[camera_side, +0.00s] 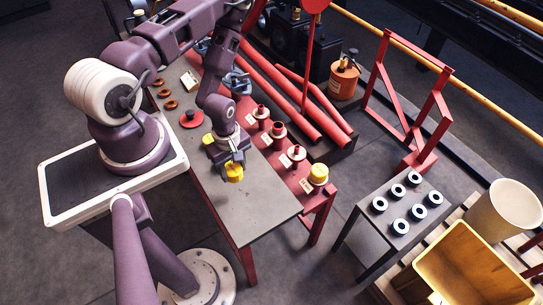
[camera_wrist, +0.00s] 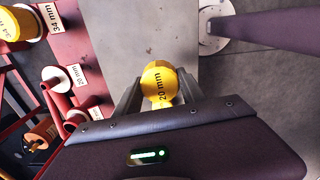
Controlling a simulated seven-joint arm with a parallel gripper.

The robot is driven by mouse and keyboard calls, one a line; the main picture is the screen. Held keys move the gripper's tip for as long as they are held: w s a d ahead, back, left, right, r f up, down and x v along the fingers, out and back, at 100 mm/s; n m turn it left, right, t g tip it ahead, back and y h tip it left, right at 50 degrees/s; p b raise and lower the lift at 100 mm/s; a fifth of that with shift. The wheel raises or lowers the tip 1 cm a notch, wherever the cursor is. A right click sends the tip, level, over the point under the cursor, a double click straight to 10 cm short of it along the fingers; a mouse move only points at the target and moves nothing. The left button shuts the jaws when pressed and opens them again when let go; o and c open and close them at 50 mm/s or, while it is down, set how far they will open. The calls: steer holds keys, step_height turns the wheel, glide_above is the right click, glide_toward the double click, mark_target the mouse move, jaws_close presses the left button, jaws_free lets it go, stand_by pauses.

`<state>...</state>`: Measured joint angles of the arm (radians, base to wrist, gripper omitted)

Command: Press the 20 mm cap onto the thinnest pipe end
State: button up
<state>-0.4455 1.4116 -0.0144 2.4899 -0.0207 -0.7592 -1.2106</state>
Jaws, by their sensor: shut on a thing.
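My gripper (camera_side: 233,171) is shut on a yellow cap (camera_side: 234,174) above the grey bench top. In the wrist view the cap (camera_wrist: 158,80) reads "20 mm" and sits between the two fingers. Red pipe ends stand upright in a row on the red strip to the right. The thin pipe end (camera_side: 296,153) nearest the capped one has a "20 mm" label beside it in the wrist view (camera_wrist: 55,79). Two more open pipe ends (camera_side: 278,131) (camera_side: 260,113) stand farther back. The front pipe end wears a yellow "34 mm" cap (camera_side: 318,173). The held cap is apart from all pipe ends.
Another yellow cap (camera_side: 208,140) stands on the bench (camera_side: 250,207) behind my gripper. A red knobbed part (camera_side: 191,119) and copper-coloured rings (camera_side: 171,104) lie farther back. A side table (camera_side: 385,237) holds several dark rings. The bench's front end is clear.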

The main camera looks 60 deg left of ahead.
steer(key=w+r, duration=0.1)
steer(key=w, duration=0.6)
steer(key=w+r, duration=0.1)
steer(key=w, duration=0.7)
steer(key=w+r, duration=0.2)
steer(key=w, duration=0.6)
steer(key=shift+w+r, duration=0.1)
steer(key=shift+w, duration=0.1)
glide_above(298, 147)
steer(key=shift+a+f, duration=0.1)
steer(key=shift+f, duration=2.25)
steer(key=shift+f, duration=0.3)
steer(key=shift+f, duration=0.55)
steer(key=shift+f, duration=0.15)
steer(key=shift+f, duration=0.95)
steer(key=shift+f, duration=0.1)
